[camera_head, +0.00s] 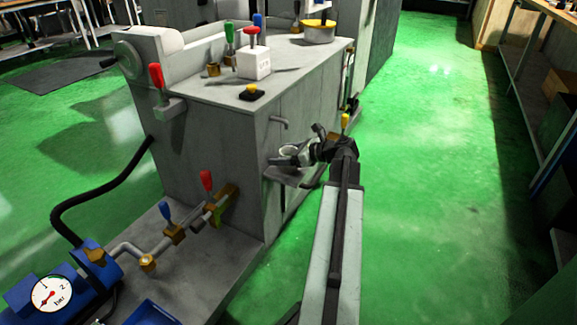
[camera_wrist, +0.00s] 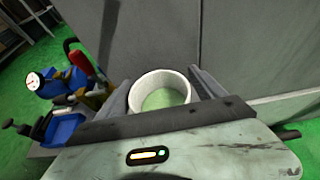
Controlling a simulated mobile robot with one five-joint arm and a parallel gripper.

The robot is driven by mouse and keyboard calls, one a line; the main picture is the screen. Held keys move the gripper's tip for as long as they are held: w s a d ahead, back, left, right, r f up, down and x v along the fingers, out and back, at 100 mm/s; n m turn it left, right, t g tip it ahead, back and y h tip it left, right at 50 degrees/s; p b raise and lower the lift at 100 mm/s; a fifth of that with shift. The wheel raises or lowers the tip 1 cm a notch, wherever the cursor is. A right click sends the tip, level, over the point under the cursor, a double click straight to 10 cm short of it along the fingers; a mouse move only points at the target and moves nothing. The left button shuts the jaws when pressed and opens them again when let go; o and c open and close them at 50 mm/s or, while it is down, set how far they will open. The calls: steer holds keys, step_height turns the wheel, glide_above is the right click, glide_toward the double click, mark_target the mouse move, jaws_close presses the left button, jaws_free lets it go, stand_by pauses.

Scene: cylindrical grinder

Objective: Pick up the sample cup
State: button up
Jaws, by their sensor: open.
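The sample cup is a pale, round, open-topped cup (camera_wrist: 161,78) that looks green inside in the wrist view. In the head view the sample cup (camera_head: 289,150) shows small beside the grey cabinet, above a small grey ledge (camera_head: 288,177). My gripper (camera_head: 298,152) is open at the cup. In the wrist view my gripper (camera_wrist: 162,88) has one finger on each side of the cup. The cup's lower part is hidden behind the gripper body, so contact with the fingers cannot be told.
The grey machine cabinet (camera_head: 235,150) stands close behind the cup. A thin spout (camera_head: 280,122) sticks out above it. Red and blue valve levers (camera_head: 206,180) and a blue pump with a gauge (camera_head: 52,293) are at lower left. The green floor (camera_head: 430,200) on the right is clear.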

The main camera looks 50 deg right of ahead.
steer(key=c, duration=1.6)
steer(key=shift+r+p, duration=0.45)
steer(key=shift+r, duration=0.05)
step_height(320, 180, up, 3)
steer(key=p, duration=0.3)
steer(key=shift+r, duration=0.1)
steer(key=s+d, duration=0.3)
steer(key=s, duration=0.1)
steer(key=s+d+p, duration=0.1)
steer(key=s+d, duration=0.2)
steer(key=s, duration=0.2)
steer(key=s+d+r, duration=0.1)
steer(key=s+d, duration=0.1)
steer(key=s, duration=0.2)
steer(key=shift+s+d, duration=0.25)
steer(key=shift+d, duration=0.15)
